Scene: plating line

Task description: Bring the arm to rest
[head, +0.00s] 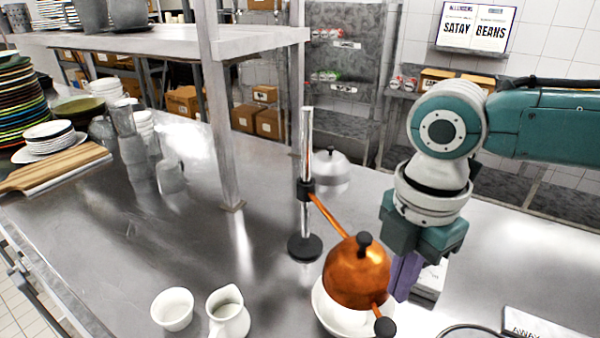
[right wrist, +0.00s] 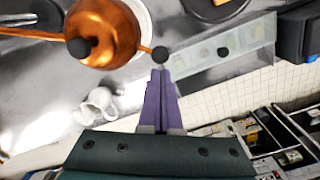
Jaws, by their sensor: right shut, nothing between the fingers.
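My right arm comes in from the right in the head view, with its purple-fingered gripper (head: 403,276) low over the steel counter. The same gripper (right wrist: 160,76) shows in the right wrist view with its fingers together and nothing between them. A copper dome (head: 357,276) with black knobs sits just left of the gripper, over a white dish (head: 327,312). In the right wrist view the dome (right wrist: 115,32) lies above and left of the fingertips, and its black end knob appears close to them; I cannot tell whether they touch. My left gripper is not in view.
An upright metal rod stand (head: 305,247) joins the dome by a copper arm. A white cup (head: 172,310) and white jug (head: 228,314) stand at the front. A shelf post (head: 222,130) rises at centre left. A steel lid (head: 328,171) lies behind.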

